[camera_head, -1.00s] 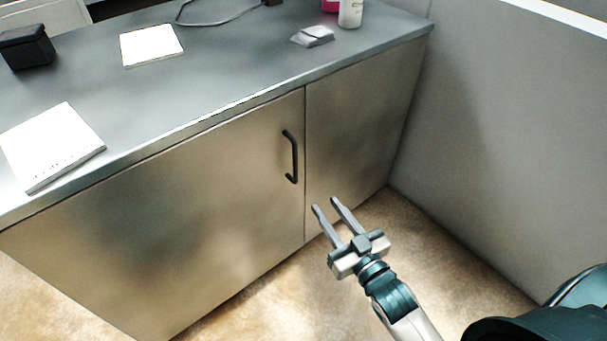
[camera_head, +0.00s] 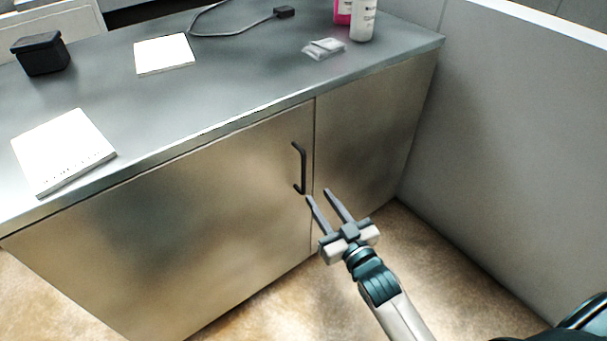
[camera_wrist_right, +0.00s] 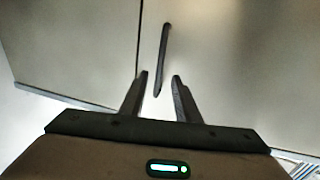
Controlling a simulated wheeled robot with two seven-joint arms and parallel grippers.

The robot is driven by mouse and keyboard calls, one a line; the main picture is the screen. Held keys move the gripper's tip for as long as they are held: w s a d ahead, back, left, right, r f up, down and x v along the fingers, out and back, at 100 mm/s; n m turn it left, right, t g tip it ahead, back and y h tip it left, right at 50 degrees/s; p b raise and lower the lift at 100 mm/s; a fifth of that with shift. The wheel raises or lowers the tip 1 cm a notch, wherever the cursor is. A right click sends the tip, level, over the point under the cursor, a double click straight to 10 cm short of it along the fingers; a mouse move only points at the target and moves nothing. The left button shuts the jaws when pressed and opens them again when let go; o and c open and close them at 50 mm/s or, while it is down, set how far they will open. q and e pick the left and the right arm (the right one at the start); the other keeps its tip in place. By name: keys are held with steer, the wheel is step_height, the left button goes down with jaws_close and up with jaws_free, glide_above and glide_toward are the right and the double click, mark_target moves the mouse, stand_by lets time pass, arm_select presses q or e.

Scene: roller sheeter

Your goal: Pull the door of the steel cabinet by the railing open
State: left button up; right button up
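The steel cabinet (camera_head: 200,215) stands under the counter, and its wide left door looks closed. A dark vertical bar handle (camera_head: 303,168) is near that door's right edge, beside the seam. My right gripper (camera_head: 318,196) is open and empty, with its fingertips just below and right of the handle's lower end in the head view. In the right wrist view the handle (camera_wrist_right: 162,58) stands ahead, and its lower end lies between the two open fingers (camera_wrist_right: 161,78) in the picture. I cannot tell how far away it is. My left gripper is not in view.
A grey wall (camera_head: 500,140) stands to the right of the cabinet. The counter (camera_head: 110,92) bears papers, a black box (camera_head: 42,54), a cable, a small packet (camera_head: 324,48) and bottles (camera_head: 362,20). Brown floor (camera_head: 440,270) is free in front.

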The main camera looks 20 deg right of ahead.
mark_target(304, 177)
steer(key=w, duration=0.3)
steer(key=w+a, duration=0.1)
steer(key=w, duration=0.6)
steer(key=shift+w+a, duration=0.2)
steer(key=shift+a, duration=0.15)
jaws_close()
